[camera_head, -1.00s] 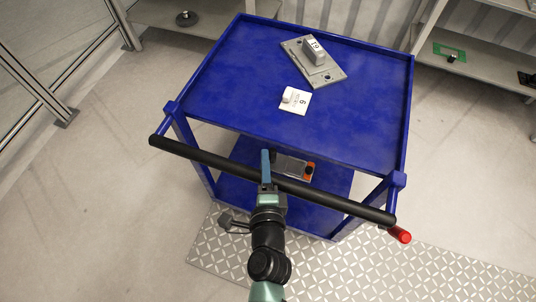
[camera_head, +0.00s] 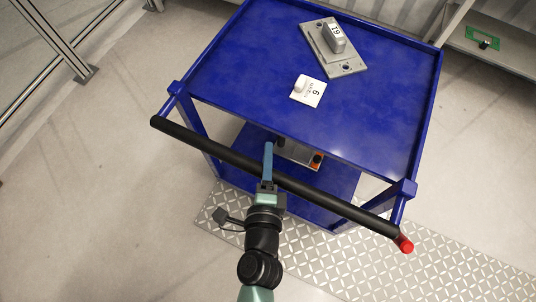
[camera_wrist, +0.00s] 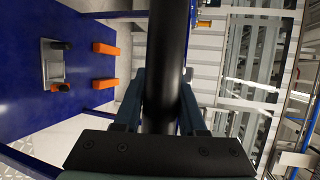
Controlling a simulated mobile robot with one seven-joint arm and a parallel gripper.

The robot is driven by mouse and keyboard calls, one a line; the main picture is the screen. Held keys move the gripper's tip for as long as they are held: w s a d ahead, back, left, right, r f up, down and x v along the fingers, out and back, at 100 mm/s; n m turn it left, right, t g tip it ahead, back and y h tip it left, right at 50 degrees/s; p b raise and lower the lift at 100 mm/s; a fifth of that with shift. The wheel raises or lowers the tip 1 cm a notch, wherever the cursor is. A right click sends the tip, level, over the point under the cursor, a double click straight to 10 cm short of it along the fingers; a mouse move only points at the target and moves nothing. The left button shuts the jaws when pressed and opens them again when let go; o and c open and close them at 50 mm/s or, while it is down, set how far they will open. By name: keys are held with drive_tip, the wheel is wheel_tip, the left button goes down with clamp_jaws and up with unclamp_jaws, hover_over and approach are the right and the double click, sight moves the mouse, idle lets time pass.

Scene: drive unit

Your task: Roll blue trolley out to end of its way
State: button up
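The blue trolley (camera_head: 250,70) stands in front of me, with a flat top and a lower shelf. Its black handle bar (camera_head: 215,151) runs across the near side and ends in a red cap (camera_head: 403,243) at the right. My gripper (camera_head: 267,170) is at the bar, left of its middle. In the wrist view the bar (camera_wrist: 165,60) passes between the two fingers of my gripper (camera_wrist: 162,100), which look closed against both its sides.
A patterned metal floor plate (camera_head: 330,255) lies under the trolley's near side and to the right. A metal frame post (camera_head: 60,45) stands at the left. A shelf (camera_head: 500,53) with a green item is at the back right. The floor at the left is clear.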

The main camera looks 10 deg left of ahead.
drive_tip(key=o, duration=0.4)
drive_tip(key=shift+s+a, duration=0.1)
drive_tip(key=shift+s, duration=0.15)
drive_tip(key=shift+w, duration=0.1)
drive_tip(key=b+v, duration=0.3)
drive_tip(key=v, duration=1)
